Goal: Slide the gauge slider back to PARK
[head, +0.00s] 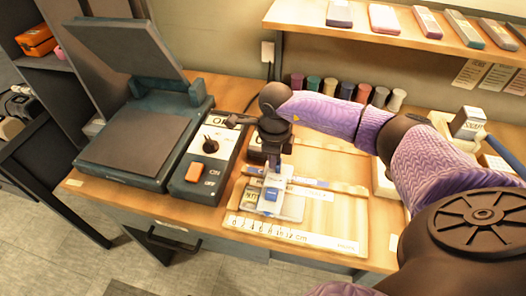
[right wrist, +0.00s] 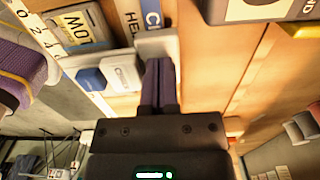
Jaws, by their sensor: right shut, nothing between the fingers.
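The gauge slider is a pale, partly clear carriage (head: 291,207) with a blue block (head: 273,192) on it. It sits toward the left part of the gauge, above the ruler strip (head: 290,234) marked in cm. The PARK lettering (head: 347,246) is at the strip's right end. My right gripper (head: 274,162) points down at the slider's back edge, shut and empty. In the right wrist view its dark fingers (right wrist: 160,82) are together beside the slider's pale wall (right wrist: 158,45); contact is unclear. A blue block (right wrist: 90,78) and a white labelled block (right wrist: 121,73) show there. My left gripper is out of view.
A dark control box (head: 207,160) with a knob and orange button stands left of the gauge, beside a lidded dark machine (head: 135,140). Several coloured spools line the wall under a shelf (head: 400,35). The gauge's right half is bare.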

